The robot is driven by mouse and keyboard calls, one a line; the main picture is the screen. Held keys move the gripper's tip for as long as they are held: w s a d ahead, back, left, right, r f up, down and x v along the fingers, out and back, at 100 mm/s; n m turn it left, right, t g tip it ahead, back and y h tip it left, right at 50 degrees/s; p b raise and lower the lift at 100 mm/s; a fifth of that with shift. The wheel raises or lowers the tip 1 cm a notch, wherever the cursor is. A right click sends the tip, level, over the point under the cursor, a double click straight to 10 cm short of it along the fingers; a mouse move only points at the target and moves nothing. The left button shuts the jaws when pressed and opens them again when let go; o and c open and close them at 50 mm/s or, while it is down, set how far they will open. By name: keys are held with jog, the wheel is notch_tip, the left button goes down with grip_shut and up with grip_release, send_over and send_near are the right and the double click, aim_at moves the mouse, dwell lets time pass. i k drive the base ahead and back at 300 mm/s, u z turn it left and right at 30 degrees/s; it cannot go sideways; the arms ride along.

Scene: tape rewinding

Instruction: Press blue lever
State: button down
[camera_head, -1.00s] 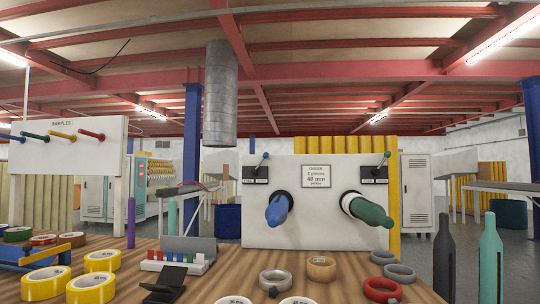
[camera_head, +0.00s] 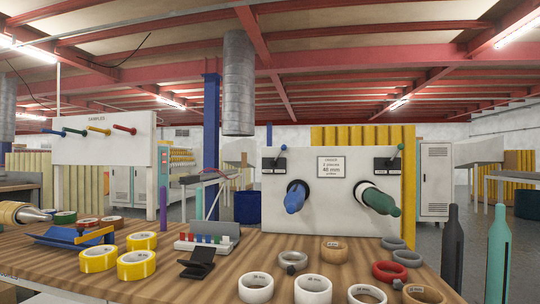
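The blue lever (camera_head: 283,149) is small and sits on a dark box at the upper left of the white machine panel (camera_head: 330,222). Its stick leans up to the right. A similar lever with a green knob (camera_head: 400,149) sits at the upper right. Below them, a blue spindle (camera_head: 295,198) sticks out on the left and a green spindle (camera_head: 380,201) on the right. An order sign (camera_head: 331,166) hangs between the levers. My gripper is not in view, and nothing touches the blue lever.
The wooden table in front carries yellow tape rolls (camera_head: 136,264), grey rings (camera_head: 293,260), a red ring (camera_head: 389,271) and white rolls (camera_head: 312,289). Black and teal bottle-shaped pieces (camera_head: 498,255) stand at the right. A tan and silver tapered object (camera_head: 25,213) lies at the far left.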

aim_at(272, 163)
jog(key=u, duration=0.9)
jog(key=k, duration=1.15)
jog(key=u, duration=1.05)
jog(key=i, duration=1.15)
jog(key=z, duration=0.8)
jog(key=i, duration=0.8)
jog(key=z, duration=1.2)
jog(key=i, duration=0.25)
jog(key=z, duration=0.2)
